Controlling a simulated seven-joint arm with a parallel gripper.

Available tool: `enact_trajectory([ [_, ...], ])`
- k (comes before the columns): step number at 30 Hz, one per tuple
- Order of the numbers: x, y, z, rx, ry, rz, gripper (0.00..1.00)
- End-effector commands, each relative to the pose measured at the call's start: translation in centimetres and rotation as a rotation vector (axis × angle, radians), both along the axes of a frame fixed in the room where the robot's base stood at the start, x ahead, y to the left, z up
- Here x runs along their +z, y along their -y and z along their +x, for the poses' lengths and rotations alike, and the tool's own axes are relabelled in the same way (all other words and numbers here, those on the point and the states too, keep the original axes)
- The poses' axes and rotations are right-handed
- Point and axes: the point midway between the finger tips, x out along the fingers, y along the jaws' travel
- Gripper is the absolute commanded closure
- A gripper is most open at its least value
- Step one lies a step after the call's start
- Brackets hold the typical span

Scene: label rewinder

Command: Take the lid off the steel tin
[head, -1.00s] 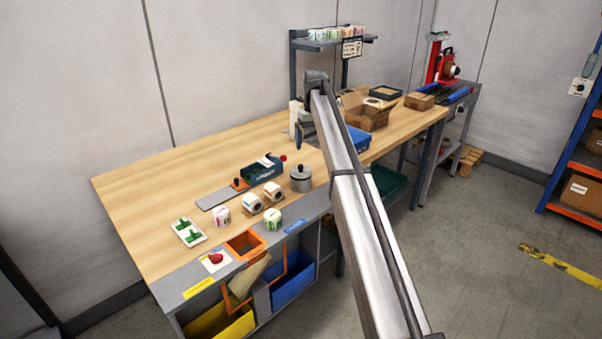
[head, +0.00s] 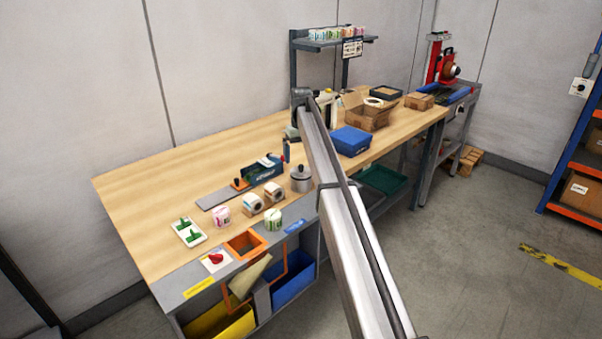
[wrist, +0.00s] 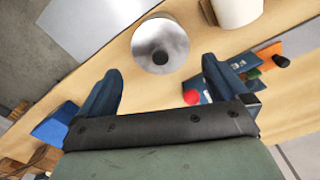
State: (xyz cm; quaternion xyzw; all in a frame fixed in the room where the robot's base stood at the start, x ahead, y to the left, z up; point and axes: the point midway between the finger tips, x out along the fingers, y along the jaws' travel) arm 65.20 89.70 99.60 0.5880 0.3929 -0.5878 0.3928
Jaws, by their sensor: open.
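The steel tin (head: 301,183) stands on the wooden bench near its front edge, with its lid (head: 301,172) on and a dark knob on top. In the wrist view the round grey lid (wrist: 174,42) with its dark knob (wrist: 160,57) lies ahead of my gripper (wrist: 160,82), roughly between the line of its two fingers. My gripper is open and empty, and the fingers do not touch the tin. In the head view my gripper (head: 290,145) is partly hidden by my arm, above the bench behind the tin.
A dark green label rewinder (head: 263,169) with a red knob is left of the tin. Label rolls (head: 273,192) stand in front of it. A blue box (head: 350,141) and an open carton (head: 367,112) are to the right.

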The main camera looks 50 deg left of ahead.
Motion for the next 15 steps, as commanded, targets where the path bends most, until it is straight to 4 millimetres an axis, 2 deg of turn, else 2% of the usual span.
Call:
enact_trajectory([
  [5,-1.4,0.1,-0.1,0.0,-0.001,-0.002,0.0],
  [12,-4.5,0.2,-0.2,0.0,0.0,-0.001,0.0],
  [15,-5.0,0.2,-0.2,0.0,0.0,-0.001,0.0],
])
